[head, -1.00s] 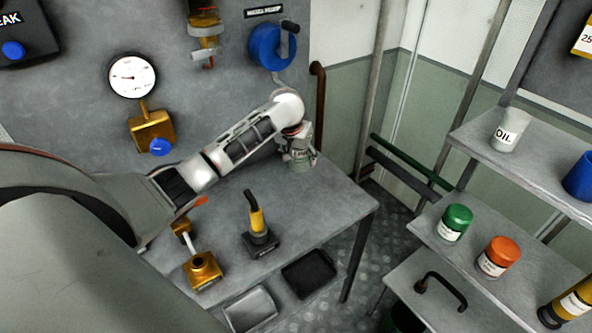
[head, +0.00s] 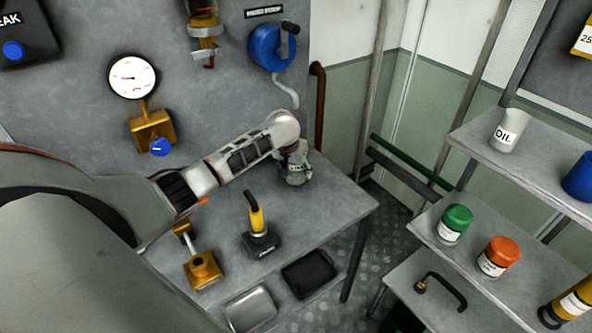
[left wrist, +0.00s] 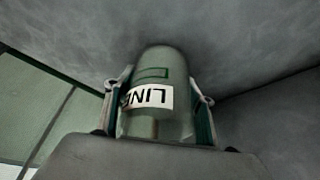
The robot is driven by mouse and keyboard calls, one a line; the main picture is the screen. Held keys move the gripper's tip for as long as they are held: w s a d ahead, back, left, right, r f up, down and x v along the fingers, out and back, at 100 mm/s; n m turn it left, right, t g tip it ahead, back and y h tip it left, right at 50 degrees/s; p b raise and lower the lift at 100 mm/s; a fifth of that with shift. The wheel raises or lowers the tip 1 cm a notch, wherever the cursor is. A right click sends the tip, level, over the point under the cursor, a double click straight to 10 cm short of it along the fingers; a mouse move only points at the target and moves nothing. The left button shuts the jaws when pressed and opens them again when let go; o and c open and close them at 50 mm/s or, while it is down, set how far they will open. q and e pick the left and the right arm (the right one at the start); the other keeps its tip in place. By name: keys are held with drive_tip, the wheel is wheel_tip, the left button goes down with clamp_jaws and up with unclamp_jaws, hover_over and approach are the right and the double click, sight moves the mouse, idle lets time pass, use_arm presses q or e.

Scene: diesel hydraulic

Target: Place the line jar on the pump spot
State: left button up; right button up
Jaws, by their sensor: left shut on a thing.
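The line jar (left wrist: 155,118) is a clear greenish jar with a white LINE label. In the left wrist view it sits between the two fingers of my left gripper (left wrist: 158,108), which is shut on it. In the head view my left gripper (head: 297,170) is low over the far right part of the grey workbench (head: 335,205), near the back wall. The jar is mostly hidden there by the gripper, and I cannot tell whether it touches the bench. I cannot make out a marked pump spot. My right gripper is not in view.
A blue reel (head: 268,46) with a pale hose hangs on the wall above the gripper. A yellow-and-black tool (head: 258,225) and a brass fitting (head: 202,268) stand on the bench. Shelves with jars (head: 455,222) are at right. The bench's right end is clear.

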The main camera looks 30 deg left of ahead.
use_arm(q)
drive_tip(key=shift+f, duration=0.1)
drive_tip(key=o, duration=1.2)
drive_tip(key=shift+s+d+r, duration=0.1)
drive_tip(key=shift+s+r, duration=0.05)
drive_tip(key=shift+r, duration=0.4)
drive_tip(key=v, duration=1.1)
